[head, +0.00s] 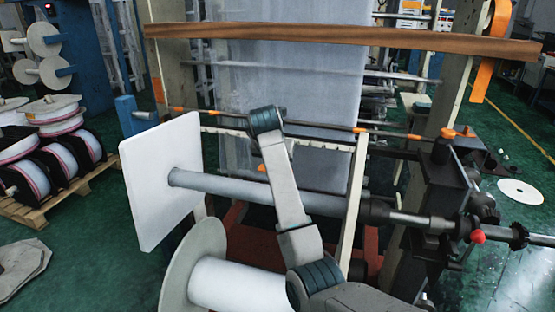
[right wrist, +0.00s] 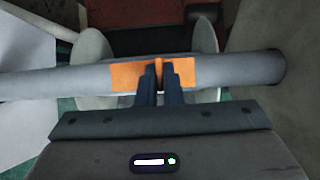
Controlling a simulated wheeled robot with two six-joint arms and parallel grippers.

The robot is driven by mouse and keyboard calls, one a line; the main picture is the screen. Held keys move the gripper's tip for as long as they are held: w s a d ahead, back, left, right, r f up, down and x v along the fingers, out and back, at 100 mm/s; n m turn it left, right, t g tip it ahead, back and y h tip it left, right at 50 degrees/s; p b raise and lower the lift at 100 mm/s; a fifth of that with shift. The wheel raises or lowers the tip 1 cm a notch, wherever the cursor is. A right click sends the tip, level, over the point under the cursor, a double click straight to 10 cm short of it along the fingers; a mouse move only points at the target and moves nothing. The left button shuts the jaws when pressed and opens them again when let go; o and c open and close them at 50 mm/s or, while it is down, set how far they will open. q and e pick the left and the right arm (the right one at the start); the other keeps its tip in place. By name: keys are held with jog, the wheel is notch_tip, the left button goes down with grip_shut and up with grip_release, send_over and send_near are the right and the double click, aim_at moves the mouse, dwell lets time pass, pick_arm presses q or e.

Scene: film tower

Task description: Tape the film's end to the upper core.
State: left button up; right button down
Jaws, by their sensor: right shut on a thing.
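The upper core (head: 222,186) is a grey tube running left to right in the head view, and it also shows in the right wrist view (right wrist: 228,70). The translucent film (head: 290,85) hangs behind it; I cannot tell where its end lies against the core. In the right wrist view, my right gripper (right wrist: 159,68) has its dark fingers shut on a piece of orange tape (right wrist: 128,77). The tape lies lengthwise across the front of the core; whether it is pressed on is unclear. In the head view my right arm hides this gripper. My left gripper is not in view.
A white square plate (head: 160,165) stands at the core's left end. A white flanged roll (head: 240,284) sits below. A wooden bar (head: 340,36) crosses above, and an orange strip (head: 491,48) hangs at right. A black bracket (head: 448,185) supports the right side.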

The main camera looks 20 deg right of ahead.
notch_tip(320, 180, down, 2)
jog(key=shift+d+f+b, duration=0.1)
jog(key=shift+d+b, duration=0.05)
jog(key=shift+b, duration=0.3)
notch_tip(320, 180, down, 2)
jog(key=shift+f+b, duration=0.15)
jog(key=shift+b, duration=0.55)
jog(key=shift+f, duration=0.55)
jog(key=shift+s+f+b, duration=0.1)
jog(key=shift+f+b, duration=0.45)
jog(key=shift+f, duration=0.05)
dwell(0.4)
jog(key=c, duration=1.5)
grip_release()
